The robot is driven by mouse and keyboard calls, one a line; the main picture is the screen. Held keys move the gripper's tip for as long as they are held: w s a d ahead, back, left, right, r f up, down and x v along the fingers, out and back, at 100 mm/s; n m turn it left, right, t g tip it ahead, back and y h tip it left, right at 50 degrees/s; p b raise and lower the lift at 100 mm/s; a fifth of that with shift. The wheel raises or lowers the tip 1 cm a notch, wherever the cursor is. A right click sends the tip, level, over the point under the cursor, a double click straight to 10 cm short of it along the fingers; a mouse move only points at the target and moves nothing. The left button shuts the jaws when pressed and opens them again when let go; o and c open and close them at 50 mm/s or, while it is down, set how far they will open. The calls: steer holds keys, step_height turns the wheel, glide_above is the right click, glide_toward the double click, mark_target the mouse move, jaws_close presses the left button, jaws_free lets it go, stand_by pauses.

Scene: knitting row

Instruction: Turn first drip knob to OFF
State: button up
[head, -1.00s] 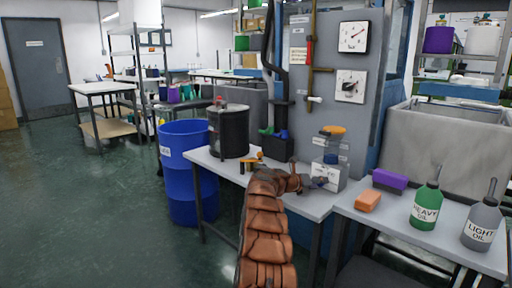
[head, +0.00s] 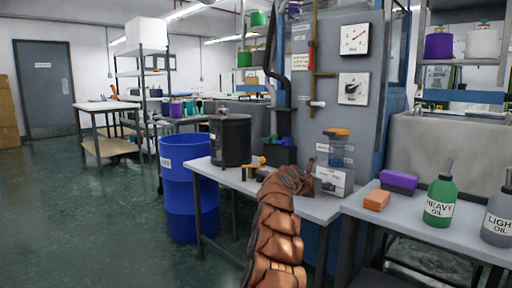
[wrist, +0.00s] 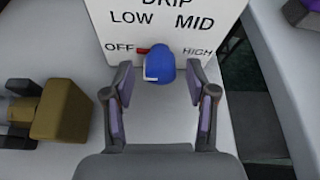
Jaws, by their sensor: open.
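The blue drip knob (wrist: 159,66) is on a white panel (wrist: 120,48) marked DRIP, OFF, LOW, MID and HIGH in the wrist view. A red mark shows at the knob's left, beside the word OFF; a small pale mark is on the knob's lower face. My gripper (wrist: 161,84) is open, with one finger on each side of the knob and visible gaps between. In the head view the white drip unit (head: 335,180), with a clear container and orange lid, stands on the bench by my arm's end. The knob and fingers cannot be made out there.
A brass-coloured block (wrist: 62,110) lies left of my gripper. On the bench is a black drum (head: 231,140); a blue barrel (head: 189,200) stands left of it. An orange block (head: 376,200), purple block (head: 399,181) and green oil bottle (head: 440,203) are on the right table. Open floor is at left.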

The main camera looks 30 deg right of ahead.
steer(key=shift+s+f+m+t+b, duration=0.1)
steer(key=shift+f+m+t+b, duration=0.2)
steer(key=shift+b, duration=0.6)
steer(key=shift+r+m+b, duration=0.25)
steer(key=shift+m+b, duration=0.05)
steer(key=shift+a+r+p, duration=0.3)
steer(key=shift+a+r, duration=0.1)
steer(key=shift+a, duration=0.05)
steer(key=shift+v, duration=2.15)
steer(key=shift+p+v, duration=0.3)
steer(key=shift+v, duration=1)
steer(key=w+a+r+n+t+y+p, duration=0.1)
steer(key=w+a+r+n+t+y, duration=0.1)
steer(key=w+a+r+n+t, duration=0.8)
steer(key=shift+w+a+r+n+t+y, duration=0.35)
steer(key=shift+w+a+r+n, duration=1.5)
steer(key=shift+a+r, duration=1.1)
steer(key=shift+w+d+r+m, duration=0.2)
steer(key=shift+w+m, duration=0.05)
